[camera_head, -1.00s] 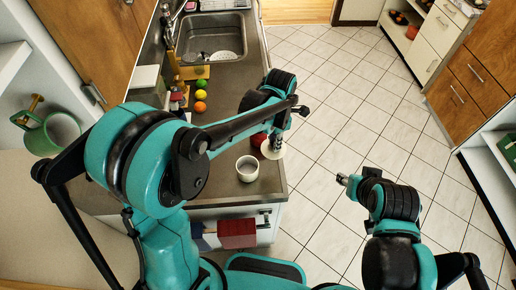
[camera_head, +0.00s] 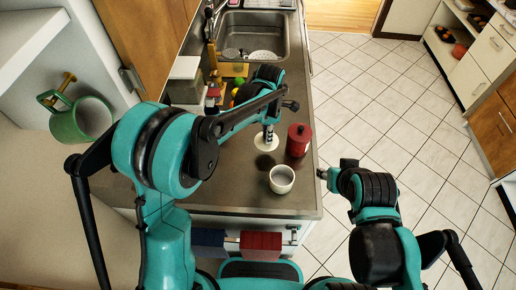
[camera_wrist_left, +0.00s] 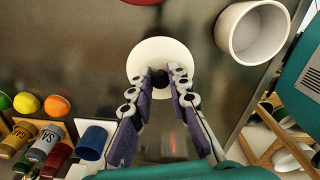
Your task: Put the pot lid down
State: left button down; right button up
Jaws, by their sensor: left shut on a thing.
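The pot lid is a white disc with a dark knob; in the head view the lid (camera_head: 265,142) hangs over the grey counter, left of the red canister. A dark round patch, perhaps its shadow, shows just below it. My left gripper (camera_head: 268,128) is above the lid, pointing down. In the left wrist view the fingers (camera_wrist_left: 160,80) are shut on the knob of the lid (camera_wrist_left: 150,52). A white pot (camera_head: 282,179), open at the top, stands near the counter's front right corner. My right gripper (camera_head: 322,173) is beyond the counter's right edge; its fingers are too small to judge.
The red canister (camera_head: 299,140) stands close to the right of the lid. Spice jars (camera_wrist_left: 40,150), a blue cup (camera_wrist_left: 92,141) and several coloured balls (camera_wrist_left: 27,103) are on the left side. The sink (camera_head: 252,37) is at the back. Bare counter (camera_head: 235,180) lies left of the pot.

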pick_arm(q)
notch_tip(320, 180, down, 7)
jog(key=shift+b, duration=0.65)
jog(key=shift+f, duration=0.2)
jog(key=c, duration=1.4)
grip_release()
jog(key=shift+c, duration=0.2)
jog(key=shift+r, duration=0.2)
